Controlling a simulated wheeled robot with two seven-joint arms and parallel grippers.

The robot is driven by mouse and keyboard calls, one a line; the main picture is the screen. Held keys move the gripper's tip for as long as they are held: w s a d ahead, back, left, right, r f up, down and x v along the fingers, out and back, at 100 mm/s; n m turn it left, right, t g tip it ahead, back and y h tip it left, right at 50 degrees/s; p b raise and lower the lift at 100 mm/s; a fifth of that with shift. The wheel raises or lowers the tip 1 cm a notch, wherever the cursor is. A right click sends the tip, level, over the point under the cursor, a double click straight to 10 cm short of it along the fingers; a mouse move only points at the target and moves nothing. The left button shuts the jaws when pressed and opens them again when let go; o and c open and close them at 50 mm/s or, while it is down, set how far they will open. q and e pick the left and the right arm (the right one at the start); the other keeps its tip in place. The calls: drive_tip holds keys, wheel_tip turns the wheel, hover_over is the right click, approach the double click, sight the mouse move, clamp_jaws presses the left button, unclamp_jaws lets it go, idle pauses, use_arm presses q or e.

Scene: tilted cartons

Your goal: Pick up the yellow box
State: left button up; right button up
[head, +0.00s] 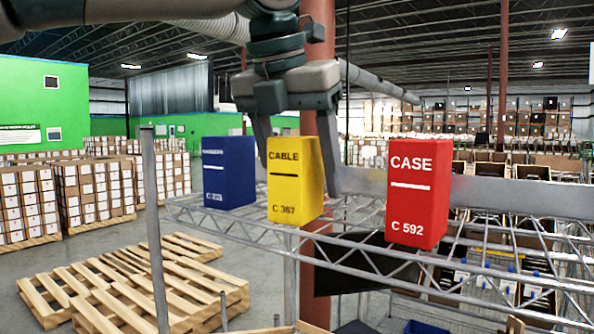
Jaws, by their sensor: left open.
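The yellow box (292,184), marked CABLE C 367, stands on a wire shelf (270,233) between two other boxes. My left gripper (298,168) comes down from above with its fingers apart. One finger is at the left of the yellow box and the other at its right. I cannot tell whether either finger touches it. The box looks slightly tilted and stands on the shelf. My right gripper is not in view.
A blue box (229,173) stands close to the left on the shelf, and a red box (418,195) marked CASE C 592 stands to the right. A metal post (154,230) rises at the shelf's left end. Wooden pallets (130,285) lie on the floor.

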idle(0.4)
use_arm(q)
drive_tip(key=c, duration=1.2)
drive_tip(key=shift+r, duration=0.15)
drive_tip(key=shift+r, duration=0.4)
wheel_tip(320, 180, up, 7)
drive_tip(key=shift+d+r+b, duration=0.1)
drive_tip(key=shift+r+b, duration=0.1)
drive_tip(key=shift+b, duration=0.65)
drive_tip(key=shift+r, duration=0.75)
drive_tip(key=shift+f, duration=0.15)
